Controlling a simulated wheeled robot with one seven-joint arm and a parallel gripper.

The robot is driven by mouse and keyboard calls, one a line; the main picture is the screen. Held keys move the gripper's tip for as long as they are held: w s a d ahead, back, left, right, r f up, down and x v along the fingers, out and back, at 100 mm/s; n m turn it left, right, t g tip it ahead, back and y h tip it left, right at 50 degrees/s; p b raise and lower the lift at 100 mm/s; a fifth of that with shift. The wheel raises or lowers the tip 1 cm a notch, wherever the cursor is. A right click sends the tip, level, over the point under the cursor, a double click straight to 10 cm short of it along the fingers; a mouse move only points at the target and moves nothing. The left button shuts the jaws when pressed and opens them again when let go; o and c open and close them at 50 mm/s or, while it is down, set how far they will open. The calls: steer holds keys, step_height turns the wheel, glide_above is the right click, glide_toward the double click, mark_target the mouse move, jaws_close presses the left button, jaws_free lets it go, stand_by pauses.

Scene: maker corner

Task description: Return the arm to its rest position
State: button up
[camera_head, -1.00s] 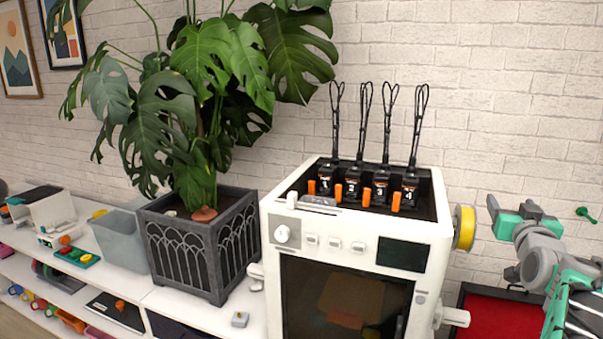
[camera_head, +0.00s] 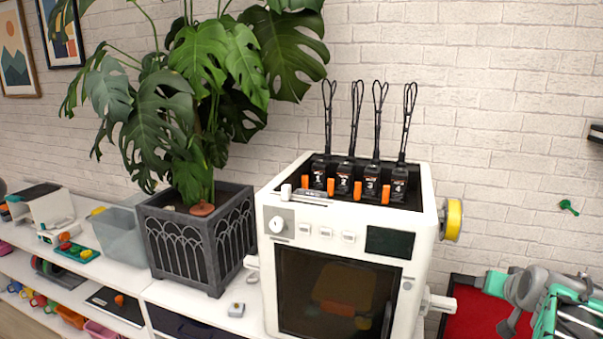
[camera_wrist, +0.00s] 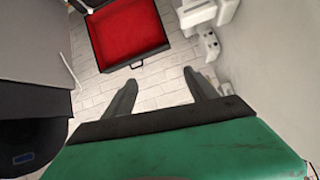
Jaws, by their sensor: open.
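My gripper (camera_wrist: 162,88) shows in the wrist view with its two dark fingers spread apart and nothing between them. Bare white brick lies behind the fingertips. In the head view my grey and green arm (camera_head: 545,300) is at the lower right, partly cut off by the picture's edge. A small dark piece (camera_head: 597,132) shows at the right edge; I cannot tell whether it is part of my gripper.
A red-lined black tray (camera_head: 475,312) lies by my arm; it also shows in the wrist view (camera_wrist: 128,35). The white printer (camera_head: 345,220) with a yellow spool (camera_head: 453,219) stands left of it. A potted plant (camera_head: 200,240) stands further left. The wall at right is mostly bare.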

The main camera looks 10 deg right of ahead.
steer(key=s+a+f+g+y+b, duration=0.15)
steer(key=s+a+f+g, duration=0.25)
steer(key=s+a+f, duration=0.4)
steer(key=s+a+f+g+y, duration=0.3)
steer(key=s+a+f, duration=0.35)
steer(key=a, duration=0.35)
steer(key=w+a+n+b, duration=0.1)
steer(key=a+n, duration=0.3)
steer(key=a, duration=0.6)
steer(key=w+a+r+n+t+b, duration=0.1)
steer(key=w+a+n, duration=0.2)
steer(key=a, duration=0.8)
steer(key=shift+n+y+b, duration=0.3)
steer(key=shift+n+y, duration=0.1)
steer(key=shift+y, duration=0.05)
steer(key=shift+r, duration=0.1)
